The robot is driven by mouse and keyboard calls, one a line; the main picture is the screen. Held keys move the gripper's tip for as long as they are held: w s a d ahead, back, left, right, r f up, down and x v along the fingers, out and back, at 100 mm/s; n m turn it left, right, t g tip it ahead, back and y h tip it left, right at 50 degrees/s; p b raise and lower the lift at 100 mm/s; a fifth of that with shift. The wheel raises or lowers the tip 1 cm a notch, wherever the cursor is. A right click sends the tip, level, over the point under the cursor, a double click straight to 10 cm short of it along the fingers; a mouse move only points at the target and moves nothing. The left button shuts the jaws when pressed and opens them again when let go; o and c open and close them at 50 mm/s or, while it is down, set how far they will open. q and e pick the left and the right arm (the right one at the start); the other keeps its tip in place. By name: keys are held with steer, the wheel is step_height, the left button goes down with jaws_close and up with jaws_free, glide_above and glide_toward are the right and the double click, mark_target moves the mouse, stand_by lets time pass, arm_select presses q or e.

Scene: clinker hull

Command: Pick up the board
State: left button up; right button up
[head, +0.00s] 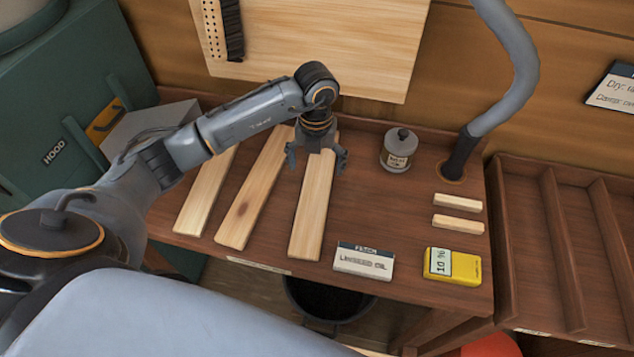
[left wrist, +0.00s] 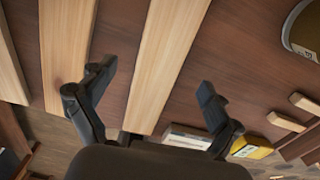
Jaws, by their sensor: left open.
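Three pale wooden boards lie side by side on the brown bench (head: 370,205): a left board (head: 204,195), a middle board (head: 250,195) and a right board (head: 311,215). My left gripper (head: 316,160) is open and empty over the far part of the right board, its fingers pointing down and spread to either side. In the left wrist view the right board (left wrist: 168,60) runs between the open fingers (left wrist: 150,102), and the middle board (left wrist: 65,45) passes behind the left finger. I cannot tell the exact height above the board. My right gripper is out of view.
A lidded jar (head: 397,152) stands right of the gripper. A linseed oil block (head: 363,261), a yellow meter (head: 452,266) and two small wood strips (head: 458,203) lie on the bench's right half. A grey hose (head: 522,65) rises behind. A slatted rack (head: 528,250) adjoins at right.

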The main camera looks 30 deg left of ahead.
mark_target(317, 183)
arm_select(q)
steer(key=shift+s+d+f, duration=0.1)
steer(key=shift+f, duration=0.2)
step_height(317, 183, down, 4)
steer(key=shift+r+p, duration=0.15)
steer(key=shift+p, duration=0.85)
steer(key=shift+f, duration=0.5)
steer(key=c, duration=1.4)
steer(key=shift+r, duration=0.1)
